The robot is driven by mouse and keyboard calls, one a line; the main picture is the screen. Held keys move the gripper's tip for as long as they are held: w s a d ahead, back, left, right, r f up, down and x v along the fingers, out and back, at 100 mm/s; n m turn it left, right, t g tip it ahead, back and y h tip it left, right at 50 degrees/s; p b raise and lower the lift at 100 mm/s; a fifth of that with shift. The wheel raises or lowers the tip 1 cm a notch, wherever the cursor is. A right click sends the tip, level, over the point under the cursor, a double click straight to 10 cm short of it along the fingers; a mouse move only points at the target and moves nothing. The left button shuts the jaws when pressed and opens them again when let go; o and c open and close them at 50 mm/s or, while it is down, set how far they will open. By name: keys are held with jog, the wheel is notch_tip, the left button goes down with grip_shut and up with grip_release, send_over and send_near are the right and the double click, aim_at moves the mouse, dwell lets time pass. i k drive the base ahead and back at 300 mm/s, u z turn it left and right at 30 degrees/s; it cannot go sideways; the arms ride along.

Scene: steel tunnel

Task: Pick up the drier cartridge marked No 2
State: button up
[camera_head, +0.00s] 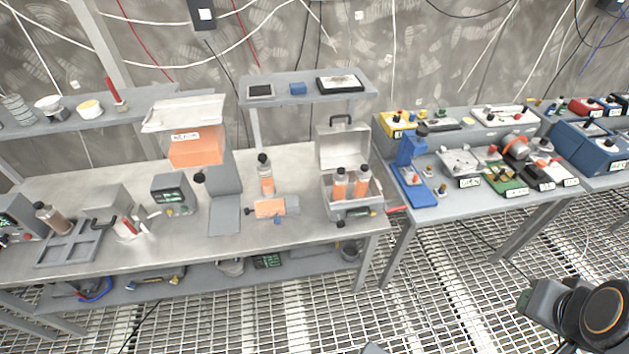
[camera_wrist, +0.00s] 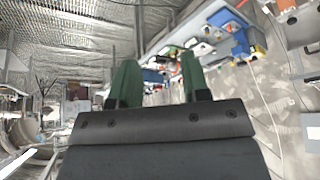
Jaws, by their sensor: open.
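Several bottle-like cartridges with dark caps and orange contents show in the head view. One cartridge (camera_head: 266,176) stands upright on the steel bench. Two more, a left one (camera_head: 340,187) and a right one (camera_head: 362,183), stand in an open grey case (camera_head: 352,212). A brownish one (camera_head: 48,217) leans in a grey tray (camera_head: 72,243) at the far left. No number is legible on any of them, so I cannot tell which is No 2. My gripper (camera_wrist: 158,80) is open, with two green fingers and nothing between them. It is far from the cartridges.
A small orange device (camera_head: 270,207) lies on the bench before the upright cartridge. A grey stand (camera_head: 224,200) and an orange box (camera_head: 196,147) are left of it. A shelf (camera_head: 310,88) rises behind. A second bench (camera_head: 455,200) holds several devices. Grated floor in front is open.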

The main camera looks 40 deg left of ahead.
aim_at(340, 179)
jog(key=u, duration=1.05)
jog(key=i, duration=1)
jog(key=u, duration=0.9)
